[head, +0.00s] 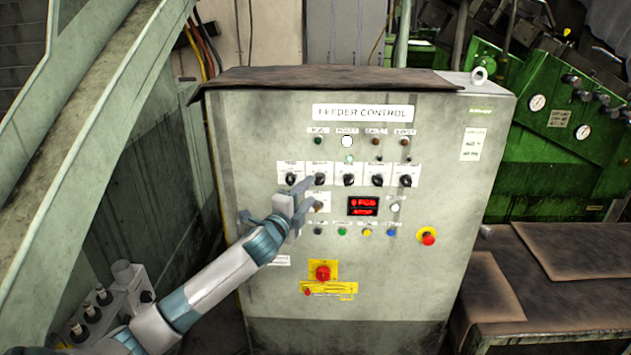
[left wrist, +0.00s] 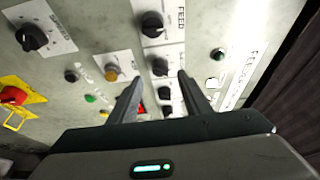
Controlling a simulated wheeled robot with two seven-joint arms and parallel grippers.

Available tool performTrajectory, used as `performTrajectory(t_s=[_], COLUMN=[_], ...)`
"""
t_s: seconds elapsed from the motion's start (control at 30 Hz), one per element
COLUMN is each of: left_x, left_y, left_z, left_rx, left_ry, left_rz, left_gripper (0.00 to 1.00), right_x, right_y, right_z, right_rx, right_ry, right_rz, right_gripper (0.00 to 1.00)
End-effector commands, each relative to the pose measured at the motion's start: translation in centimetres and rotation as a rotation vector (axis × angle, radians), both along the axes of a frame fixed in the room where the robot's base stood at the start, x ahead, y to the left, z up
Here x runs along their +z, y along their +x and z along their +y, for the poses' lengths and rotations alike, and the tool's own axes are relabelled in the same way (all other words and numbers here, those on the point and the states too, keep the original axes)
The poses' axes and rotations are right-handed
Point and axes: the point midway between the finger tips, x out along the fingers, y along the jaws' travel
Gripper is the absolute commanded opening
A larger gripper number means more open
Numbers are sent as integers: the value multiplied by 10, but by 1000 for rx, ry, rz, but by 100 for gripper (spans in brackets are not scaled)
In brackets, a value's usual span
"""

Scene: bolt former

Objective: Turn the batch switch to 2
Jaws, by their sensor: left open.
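The feeder control cabinet (head: 245,140) stands upright in front of me. Across its face runs a row of black rotary switches, including ones at the middle (head: 348,180) and right end (head: 405,180). Their small labels are too blurred in the head view to tell which is the batch switch. My left gripper (head: 303,188) is open and empty in front of the left part of this row, partly covering the panel. In the left wrist view, black knobs (left wrist: 160,67) show between and beyond the open fingers (left wrist: 158,78), and another knob (left wrist: 152,24) sits on a plate marked FEED.
Below the switches are a red display (head: 363,206), coloured buttons (head: 367,232), a red knob on yellow (head: 428,238) and a red emergency stop (head: 323,271). A green machine (head: 550,150) and brown-covered bench (head: 570,250) stand at right. A sloping green beam (head: 90,120) is at left.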

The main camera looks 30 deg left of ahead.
Motion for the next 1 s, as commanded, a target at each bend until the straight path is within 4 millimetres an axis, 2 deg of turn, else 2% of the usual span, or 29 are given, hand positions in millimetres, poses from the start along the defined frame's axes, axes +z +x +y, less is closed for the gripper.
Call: performTrajectory(t_s=[0.2, 0.4, 0.83, 0.87, 1.0], left_x=[2, 1, 0, 0, 0], left_y=[33, 50, 55, 55, 55], left_z=[5, 8, 9, 9, 9], left_rx=[2, 1, 0, 0, 0], left_ry=[-1, 0, 1, 1, 1], left_rz=[0, -1, 0, 0, 0], left_gripper=[44, 44, 44, 39, 6], right_x=[11, 14, 15, 15, 15], right_y=[0, 0, 0, 0, 0], right_z=[2, 2, 0, -1, -2], right_rx=[-1, -1, 0, 0, 1], right_ry=[2, 2, 0, -1, -2], right_rz=[0, 0, 0, 0, 0], right_gripper=[30, 30, 30, 30, 30])
